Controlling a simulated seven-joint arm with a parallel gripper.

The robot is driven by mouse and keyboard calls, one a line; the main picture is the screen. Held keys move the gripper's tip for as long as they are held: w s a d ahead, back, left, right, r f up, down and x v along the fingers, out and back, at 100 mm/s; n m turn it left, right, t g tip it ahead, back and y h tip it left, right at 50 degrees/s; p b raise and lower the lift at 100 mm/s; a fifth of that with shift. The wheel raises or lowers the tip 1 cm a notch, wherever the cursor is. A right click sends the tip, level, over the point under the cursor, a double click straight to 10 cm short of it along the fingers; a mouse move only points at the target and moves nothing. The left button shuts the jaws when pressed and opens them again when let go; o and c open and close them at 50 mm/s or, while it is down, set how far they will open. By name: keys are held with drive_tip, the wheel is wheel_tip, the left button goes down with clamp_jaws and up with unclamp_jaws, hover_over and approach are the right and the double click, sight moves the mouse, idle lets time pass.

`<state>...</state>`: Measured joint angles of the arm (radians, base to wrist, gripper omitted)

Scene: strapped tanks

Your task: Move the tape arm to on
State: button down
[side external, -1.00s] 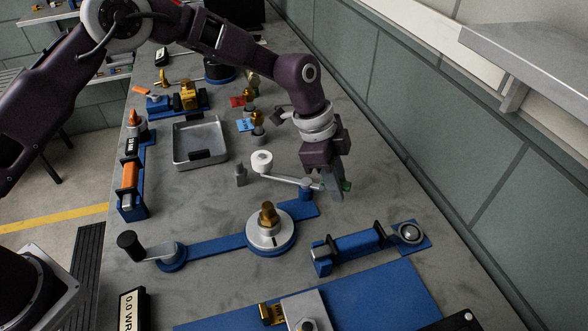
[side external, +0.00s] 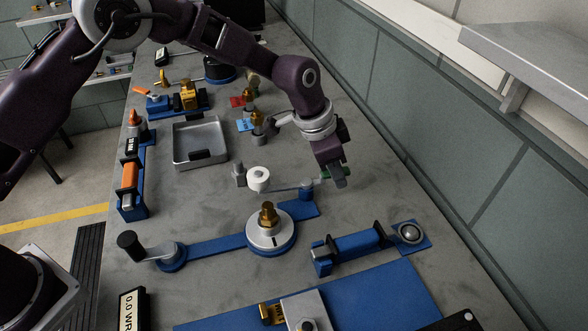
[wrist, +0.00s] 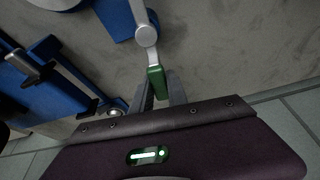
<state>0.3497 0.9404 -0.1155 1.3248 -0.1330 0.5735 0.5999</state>
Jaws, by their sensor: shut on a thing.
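The tape arm (side external: 288,188) is a grey lever on a blue pivot post (side external: 306,190), with a white tape roll (side external: 258,178) at its left end. The roll is close to a small grey post (side external: 239,175). A green handle (side external: 325,174) is at the lever's right end. My gripper (side external: 338,181) is at this handle, its fingers pointing down. In the wrist view the green handle (wrist: 156,82) lies between the fingertips (wrist: 160,88), and my gripper is shut on it. The grey lever (wrist: 146,36) runs up from the handle there.
A brass valve on a white round base (side external: 270,232) stands in front of the tape arm. A blue strapped fixture (side external: 350,246) is at the front right. A grey tray (side external: 183,158) lies at the back left. The wall is to the right.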

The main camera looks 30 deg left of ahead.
drive_tip(key=shift+w+a+n, duration=0.25)
drive_tip(key=shift+w+n, duration=0.05)
drive_tip(key=shift+n, duration=0.4)
drive_tip(key=n, duration=0.1)
drive_tip(key=w+a+n+t+y, duration=0.1)
drive_tip(key=n, duration=0.1)
drive_tip(key=shift+a, duration=0.25)
drive_tip(key=c, duration=1.2)
unclamp_jaws()
drive_tip(key=v, duration=0.8)
drive_tip(key=shift+d, duration=0.15)
drive_tip(key=o, duration=0.5)
drive_tip(key=shift+o, duration=0.2)
